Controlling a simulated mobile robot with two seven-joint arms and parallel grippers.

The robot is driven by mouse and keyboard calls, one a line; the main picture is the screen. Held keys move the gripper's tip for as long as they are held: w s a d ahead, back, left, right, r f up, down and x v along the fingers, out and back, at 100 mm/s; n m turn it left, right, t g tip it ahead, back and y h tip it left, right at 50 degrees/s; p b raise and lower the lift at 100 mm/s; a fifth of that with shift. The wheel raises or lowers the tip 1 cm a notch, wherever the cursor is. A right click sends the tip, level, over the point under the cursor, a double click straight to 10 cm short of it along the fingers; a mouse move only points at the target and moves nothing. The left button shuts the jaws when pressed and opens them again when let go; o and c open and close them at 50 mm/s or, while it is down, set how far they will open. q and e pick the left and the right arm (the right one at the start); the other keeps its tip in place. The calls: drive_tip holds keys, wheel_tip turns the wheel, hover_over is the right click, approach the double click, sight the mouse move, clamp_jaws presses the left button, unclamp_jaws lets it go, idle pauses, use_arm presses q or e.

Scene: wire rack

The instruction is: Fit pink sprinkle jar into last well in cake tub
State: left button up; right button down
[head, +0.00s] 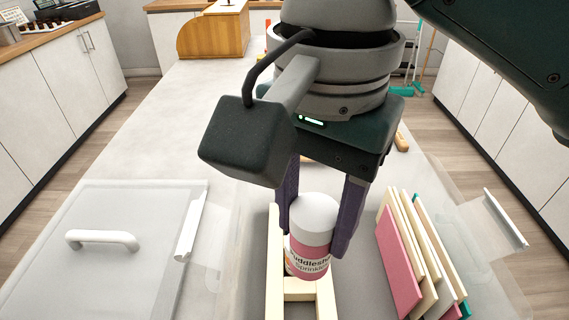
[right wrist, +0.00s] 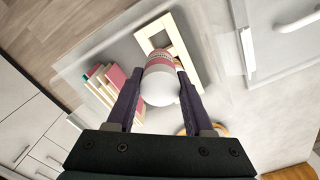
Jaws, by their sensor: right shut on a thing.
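The pink sprinkle jar (head: 314,243) has a white lid and a pale label band. My right gripper (head: 318,228) is shut on it, one finger on each side, and holds it upright over a cream wooden frame with wells (head: 300,288). The jar also shows in the right wrist view (right wrist: 160,84), lid towards the camera, beside the open frame (right wrist: 181,50). The jar's base is partly hidden, so I cannot tell whether it touches the frame. The frame is in the clear cake tub (head: 240,225). My left gripper is not in view.
Pink, cream and teal boards (head: 412,255) lean in the tub right of the frame. A clear latch flap (head: 505,218) sticks out at the right. A translucent lid with a white handle (head: 100,238) lies at the left. The counter behind it is mostly clear.

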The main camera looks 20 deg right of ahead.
wheel_tip(320, 180, down, 15)
drive_tip(key=shift+a+f+b, duration=0.1)
drive_tip(key=shift+f+b, duration=0.05)
drive_tip(key=shift+b, duration=0.85)
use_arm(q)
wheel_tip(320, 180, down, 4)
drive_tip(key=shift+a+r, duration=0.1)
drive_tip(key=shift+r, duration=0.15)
use_arm(e)
drive_tip(key=shift+f, duration=0.3)
drive_tip(key=shift+f, duration=0.1)
drive_tip(key=shift+c, duration=1.4)
unclamp_jaws()
